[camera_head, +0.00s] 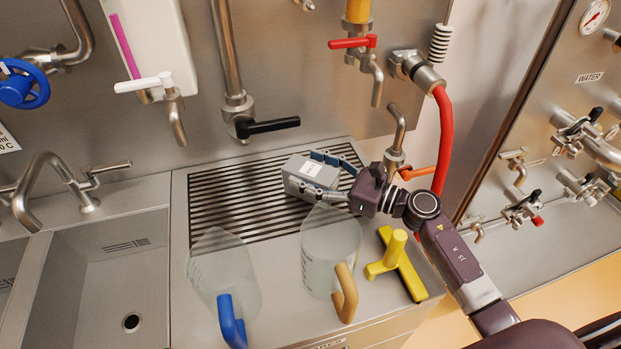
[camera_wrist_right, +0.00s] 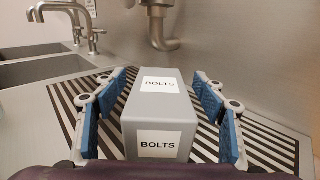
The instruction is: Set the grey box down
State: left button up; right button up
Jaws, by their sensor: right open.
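The grey box (camera_head: 299,172) sits on the slatted drain grate (camera_head: 225,205) of the steel counter. In the right wrist view the box (camera_wrist_right: 158,112) shows two white labels reading BOLTS, on its top and near face. My right gripper (camera_head: 318,173) is open, with one blue-padded finger on each side of the box. In the wrist view a gap shows between the box and each finger pad. The box's underside is hidden. My left gripper is in neither view.
A clear jug with a blue handle (camera_head: 225,318) and one with a tan handle (camera_head: 346,296) stand in front of the grate. A yellow T-shaped tool (camera_head: 396,262) lies right of them. A sink (camera_head: 105,285) is at left; taps and a red hose (camera_head: 443,140) are behind.

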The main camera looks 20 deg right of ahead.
jog(key=c, duration=1.6)
jog(key=shift+o, duration=0.2)
jog(key=shift+r, duration=0.1)
